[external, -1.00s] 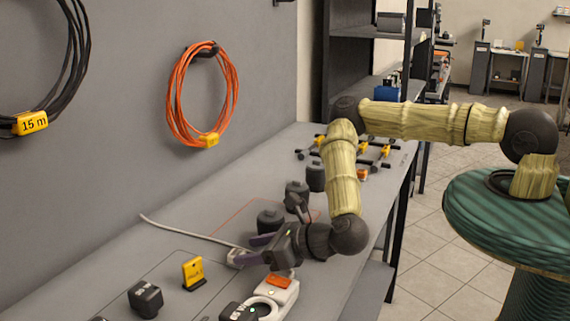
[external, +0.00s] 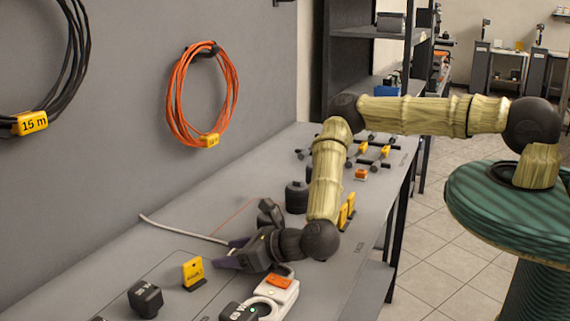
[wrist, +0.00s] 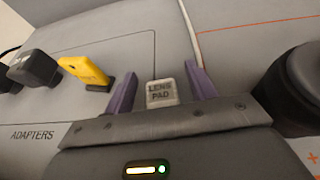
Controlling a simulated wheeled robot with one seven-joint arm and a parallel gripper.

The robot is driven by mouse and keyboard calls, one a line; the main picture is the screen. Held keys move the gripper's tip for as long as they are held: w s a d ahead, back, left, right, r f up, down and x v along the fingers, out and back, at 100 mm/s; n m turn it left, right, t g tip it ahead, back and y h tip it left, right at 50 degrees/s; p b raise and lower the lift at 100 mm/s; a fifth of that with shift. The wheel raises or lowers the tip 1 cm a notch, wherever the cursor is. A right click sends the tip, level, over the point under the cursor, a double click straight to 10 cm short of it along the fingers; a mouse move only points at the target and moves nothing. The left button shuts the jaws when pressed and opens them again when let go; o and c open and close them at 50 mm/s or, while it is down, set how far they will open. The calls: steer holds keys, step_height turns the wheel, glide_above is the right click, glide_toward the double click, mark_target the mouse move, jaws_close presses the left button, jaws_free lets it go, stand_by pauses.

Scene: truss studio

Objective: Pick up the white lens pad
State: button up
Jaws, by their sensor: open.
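The white lens pad (wrist: 162,94) is a small block marked "LENS PAD". In the wrist view it sits between the two purple fingers of my gripper (wrist: 161,72), with a visible gap to the fingers on either side. My gripper is open and low over the bench in the external view (external: 230,254). I cannot tell how far the fingertips are above the bench.
A yellow card stand (external: 193,272) and a black adapter (external: 145,299) are left of the gripper. A white charger with an orange tag (external: 284,296) is in front. A black cylinder (external: 297,198) stands behind. A grey cable (external: 182,230) runs along the bench (external: 120,262).

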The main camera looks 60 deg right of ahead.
mark_target(232, 251)
stand_by(0.4)
steer(key=c, duration=1)
steer(key=shift+r, duration=0.1)
steer(key=shift+c, duration=0.2)
step_height(232, 251, up, 10)
steer(key=shift+f+b, duration=0.1)
steer(key=shift+b, duration=0.85)
